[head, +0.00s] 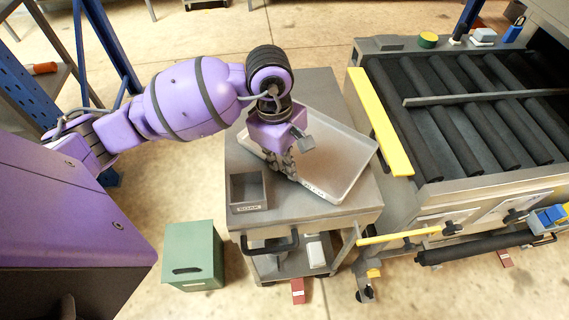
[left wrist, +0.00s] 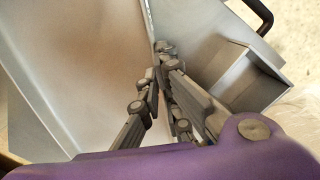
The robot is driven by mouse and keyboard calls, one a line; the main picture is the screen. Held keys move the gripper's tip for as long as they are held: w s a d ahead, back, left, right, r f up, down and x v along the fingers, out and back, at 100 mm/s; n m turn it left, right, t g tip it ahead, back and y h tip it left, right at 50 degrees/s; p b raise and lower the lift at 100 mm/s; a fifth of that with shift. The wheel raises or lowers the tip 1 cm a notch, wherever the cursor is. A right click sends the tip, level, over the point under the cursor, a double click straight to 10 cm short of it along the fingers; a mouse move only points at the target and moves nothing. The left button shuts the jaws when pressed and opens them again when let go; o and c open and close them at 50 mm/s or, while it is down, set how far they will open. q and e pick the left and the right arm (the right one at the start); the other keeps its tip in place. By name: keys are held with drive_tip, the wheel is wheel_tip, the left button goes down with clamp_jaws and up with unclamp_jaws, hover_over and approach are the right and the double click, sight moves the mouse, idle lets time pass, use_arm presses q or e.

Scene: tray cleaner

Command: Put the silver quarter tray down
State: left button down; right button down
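The silver quarter tray (head: 345,165) is a shallow light-grey pan over the top of a grey cart (head: 315,88). It sits at an angle to the cart, and its right corner reaches past the cart's right edge in the head view. I cannot tell whether it touches the cart top or hangs just above it. My left gripper (head: 291,170) is at the tray's near left edge, with its fingers (left wrist: 161,90) closed about the tray's side wall. The tray's inside (left wrist: 92,65) fills the left of the left wrist view. My right gripper is not in view.
A small open grey bin (head: 248,206) stands on the cart's near left corner, close to the gripper; it also shows in the left wrist view (left wrist: 245,72). A roller conveyor (head: 440,180) with a yellow bar (head: 380,125) stands to the right. A green box (head: 193,240) is on the floor.

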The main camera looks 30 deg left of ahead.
use_arm(q)
drive_tip(key=shift+f, duration=0.6)
drive_tip(key=shift+f, duration=0.15)
drive_tip(key=c, duration=2)
unclamp_jaws()
